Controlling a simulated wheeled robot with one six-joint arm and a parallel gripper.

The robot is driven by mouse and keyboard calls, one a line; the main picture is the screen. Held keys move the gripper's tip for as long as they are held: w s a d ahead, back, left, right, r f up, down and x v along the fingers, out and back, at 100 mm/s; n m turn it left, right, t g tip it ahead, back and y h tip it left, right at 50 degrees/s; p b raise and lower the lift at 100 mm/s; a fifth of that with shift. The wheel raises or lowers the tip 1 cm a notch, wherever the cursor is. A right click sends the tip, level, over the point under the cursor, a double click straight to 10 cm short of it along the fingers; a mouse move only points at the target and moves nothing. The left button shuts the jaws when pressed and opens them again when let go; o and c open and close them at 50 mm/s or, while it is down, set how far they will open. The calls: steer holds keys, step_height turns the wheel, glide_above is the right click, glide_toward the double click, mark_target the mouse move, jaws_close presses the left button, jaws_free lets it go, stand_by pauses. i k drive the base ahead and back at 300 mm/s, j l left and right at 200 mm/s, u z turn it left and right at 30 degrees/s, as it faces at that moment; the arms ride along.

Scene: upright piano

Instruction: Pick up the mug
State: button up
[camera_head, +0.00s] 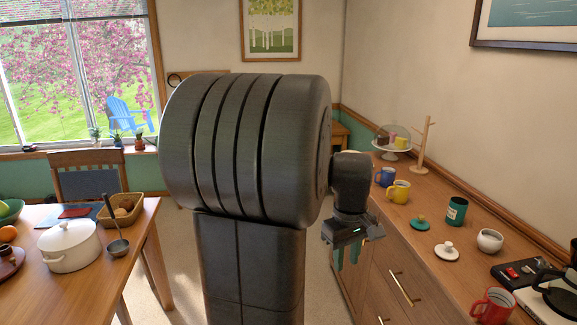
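Several mugs stand on the wooden sideboard at the right. A blue mug (385,177) is at the back, with a yellow mug (398,193) just in front of it. A red mug (493,307) is at the near right, partly cut off by the bottom edge. My gripper (346,260) points down beside the sideboard's front edge, left of the mugs and apart from them. Its two greenish fingers are spread with a gap between them, and I see nothing held. My own arm hides the middle of the room.
On the sideboard (437,185) are a dark green canister (456,211), a white sugar bowl (490,240), two loose lids, a wooden mug stand (424,145), a cake stand (392,140) and a coffee maker (560,290). A table with a white pot (70,245) stands at the left.

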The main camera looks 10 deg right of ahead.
mark_target(388, 174)
steer(key=i+z, duration=0.1)
steer(key=i, duration=0.75)
steer(key=i+j+z, duration=0.1)
steer(key=i, duration=0.7)
steer(key=i+l+z, duration=0.15)
steer(key=i+z, duration=0.6)
steer(key=i, duration=0.15)
steer(key=i+j+z, duration=0.1)
steer(key=i+z, duration=0.25)
steer(key=i, duration=0.15)
